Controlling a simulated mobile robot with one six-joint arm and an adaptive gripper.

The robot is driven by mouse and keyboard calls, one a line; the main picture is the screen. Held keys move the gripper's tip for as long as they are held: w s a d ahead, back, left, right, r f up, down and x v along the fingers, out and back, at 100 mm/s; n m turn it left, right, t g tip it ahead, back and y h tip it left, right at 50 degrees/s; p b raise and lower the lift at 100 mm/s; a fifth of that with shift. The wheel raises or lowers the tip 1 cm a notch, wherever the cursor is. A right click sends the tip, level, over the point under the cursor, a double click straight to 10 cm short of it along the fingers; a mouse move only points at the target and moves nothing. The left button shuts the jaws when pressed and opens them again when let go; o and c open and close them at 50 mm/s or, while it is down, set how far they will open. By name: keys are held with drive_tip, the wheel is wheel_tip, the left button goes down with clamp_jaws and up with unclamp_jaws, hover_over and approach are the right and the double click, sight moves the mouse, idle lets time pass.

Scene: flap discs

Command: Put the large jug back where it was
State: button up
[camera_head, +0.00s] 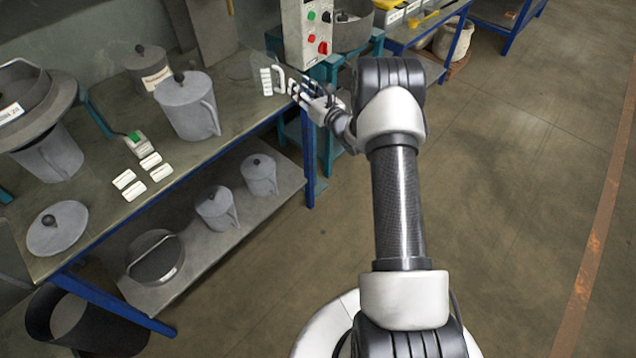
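A large grey lidded jug (187,108) with a side handle stands upright on the workbench (235,108). Another grey lidded jug (149,72) with a pale label stands behind it to the left. Two smaller grey lidded jugs, one on the left (215,208) and one on the right (259,175), stand on the lower shelf. My gripper (298,92) is at the bench's right end, apart from the large grey jug. A white handle-shaped piece (280,80) and a white label strip (266,82) are just left of its fingers. Whether the fingers touch the handle is too small to tell.
A control box (307,32) with coloured buttons stands behind my gripper. White blocks (150,160) and a round lid (57,228) lie on the bench. A funnel-like vessel (45,152) is at left, a dark bin (75,320) below. The floor at right is clear.

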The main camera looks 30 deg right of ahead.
drive_tip(key=s+a+r+m+g+h, duration=0.2)
drive_tip(key=r+m, duration=0.4)
drive_tip(key=r, duration=0.1)
drive_tip(key=s+a+r+m+g+h, duration=0.1)
drive_tip(key=a+r+m+h, duration=0.1)
drive_tip(key=r+m, duration=0.45)
drive_tip(key=s+a+r+m+g+h, duration=0.1)
drive_tip(key=s+a+r+m+g, duration=0.25)
drive_tip(key=s+r+m, duration=0.55)
drive_tip(key=s+a+f+m+g, duration=0.2)
drive_tip(key=s+a+m, duration=0.2)
drive_tip(key=s, duration=0.8)
drive_tip(key=s+a+f+m+g+y, duration=0.1)
drive_tip(key=s+a+m, duration=0.3)
drive_tip(key=s, duration=0.8)
drive_tip(key=s+a+f+m+g+y, duration=0.1)
drive_tip(key=s+a+m+g, duration=0.3)
drive_tip(key=s, duration=0.9)
drive_tip(key=shift+a+f+m, duration=0.2)
drive_tip(key=shift+f+m, duration=0.6)
drive_tip(key=shift+m, duration=0.35)
drive_tip(key=shift+o, duration=0.5)
